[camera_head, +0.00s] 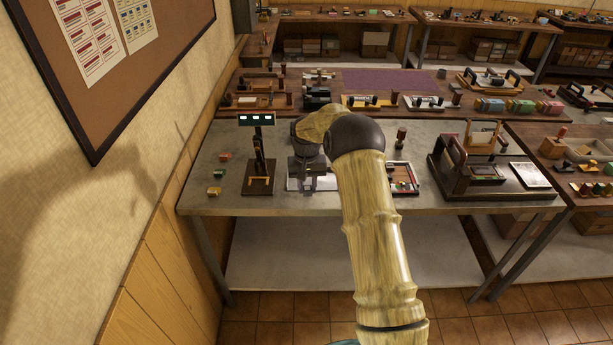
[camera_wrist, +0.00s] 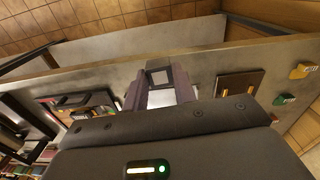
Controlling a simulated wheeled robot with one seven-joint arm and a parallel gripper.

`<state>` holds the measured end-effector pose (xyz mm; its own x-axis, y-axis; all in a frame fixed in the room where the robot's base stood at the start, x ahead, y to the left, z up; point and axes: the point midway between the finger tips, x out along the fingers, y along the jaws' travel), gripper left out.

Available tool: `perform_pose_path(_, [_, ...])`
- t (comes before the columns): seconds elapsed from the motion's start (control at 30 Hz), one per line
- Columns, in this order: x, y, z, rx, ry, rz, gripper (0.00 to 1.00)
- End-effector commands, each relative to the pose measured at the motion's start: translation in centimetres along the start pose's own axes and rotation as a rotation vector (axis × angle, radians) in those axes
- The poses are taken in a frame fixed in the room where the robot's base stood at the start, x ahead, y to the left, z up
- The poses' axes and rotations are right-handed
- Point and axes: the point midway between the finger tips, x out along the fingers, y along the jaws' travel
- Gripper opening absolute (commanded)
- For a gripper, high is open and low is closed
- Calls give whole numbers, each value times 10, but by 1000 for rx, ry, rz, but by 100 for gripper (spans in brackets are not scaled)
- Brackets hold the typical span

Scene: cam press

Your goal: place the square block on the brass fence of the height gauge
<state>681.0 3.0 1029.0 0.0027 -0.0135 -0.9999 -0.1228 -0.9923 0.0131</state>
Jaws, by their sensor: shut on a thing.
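My gripper (camera_wrist: 160,82) is shut on the square block (camera_wrist: 160,76), a grey piece with a paler centre held between the fingertips in the wrist view. In the head view my gripper (camera_head: 313,178) hangs over the bench, partly behind my own arm, and I cannot make out the block there. The height gauge (camera_head: 258,150) stands just left of my gripper, a dark upright with a lit display on a brown base. Its brass fence (camera_head: 260,181) is low at the front of the column. In the wrist view the gauge (camera_wrist: 240,82) is right of the fingers.
Small coloured blocks (camera_head: 219,173) lie left of the gauge. A tray of parts (camera_head: 403,178) is to the right, and a large dark wooden fixture (camera_head: 490,178) farther right. The bench's front edge is close.

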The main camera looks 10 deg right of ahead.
Motion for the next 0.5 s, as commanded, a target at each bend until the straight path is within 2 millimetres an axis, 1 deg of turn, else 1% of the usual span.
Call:
perform_pose_path(0.03, [11, 0, 6, -7, -2, 2, 0])
perform_pose_path(0.17, [37, 2, 22, -28, -4, 3, 0])
perform_pose_path(0.27, [64, 4, 43, -48, -5, 3, 0])
perform_pose_path(0.4, [103, 9, 78, -79, -5, 0, 0])
perform_pose_path(0.5, [126, 13, 105, -98, -6, -5, 0])
